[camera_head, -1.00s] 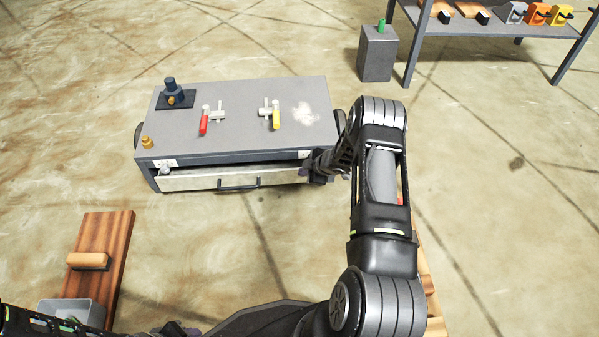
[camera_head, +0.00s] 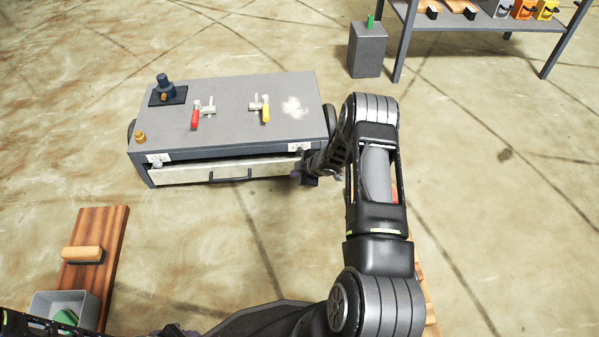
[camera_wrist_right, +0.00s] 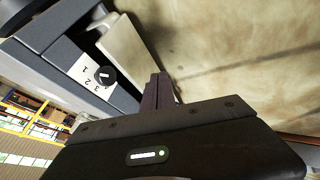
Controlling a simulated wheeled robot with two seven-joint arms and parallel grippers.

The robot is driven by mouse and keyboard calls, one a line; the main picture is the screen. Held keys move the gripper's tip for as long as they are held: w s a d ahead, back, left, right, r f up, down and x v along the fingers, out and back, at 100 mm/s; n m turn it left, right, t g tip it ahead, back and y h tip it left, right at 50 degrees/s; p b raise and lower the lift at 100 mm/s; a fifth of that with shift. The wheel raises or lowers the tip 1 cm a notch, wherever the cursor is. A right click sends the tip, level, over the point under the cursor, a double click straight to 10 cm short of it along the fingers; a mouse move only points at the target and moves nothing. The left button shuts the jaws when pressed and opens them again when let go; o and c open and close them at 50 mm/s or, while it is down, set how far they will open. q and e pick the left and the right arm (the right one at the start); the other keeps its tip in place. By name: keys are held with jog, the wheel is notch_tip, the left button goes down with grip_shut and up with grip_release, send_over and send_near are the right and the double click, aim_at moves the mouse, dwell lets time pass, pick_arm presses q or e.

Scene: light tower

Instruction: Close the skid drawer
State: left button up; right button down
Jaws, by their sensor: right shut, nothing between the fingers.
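The grey skid (camera_head: 235,110) stands on the floor at upper left in the head view. Its pale drawer (camera_head: 200,177) has a dark bar handle (camera_head: 230,179) and sits slightly out, with a dark gap behind its front. My right gripper (camera_head: 306,179) is shut and empty at the drawer front's right end. In the right wrist view, the shut fingers (camera_wrist_right: 160,84) are close to the pale drawer front (camera_wrist_right: 133,55); I cannot tell whether they touch. My left gripper (camera_head: 175,331) shows only as a dark piece at the bottom edge, its jaws unclear.
On the skid top are a red-handled clamp (camera_head: 197,116), a yellow-handled clamp (camera_head: 263,108) and a dark blue fitting (camera_head: 164,86). A wooden board (camera_head: 100,229) and a grey bin (camera_head: 48,301) lie at lower left. A shelf (camera_head: 480,22) and grey box (camera_head: 368,52) stand at upper right.

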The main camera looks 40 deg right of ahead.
jog(key=p+v, duration=0.3)
jog(key=v, duration=0.6)
jog(key=shift+w+r, duration=0.15)
jog(key=shift+w, duration=0.05)
jog(key=c, duration=2.1)
grip_release()
jog(key=shift+d, duration=0.15)
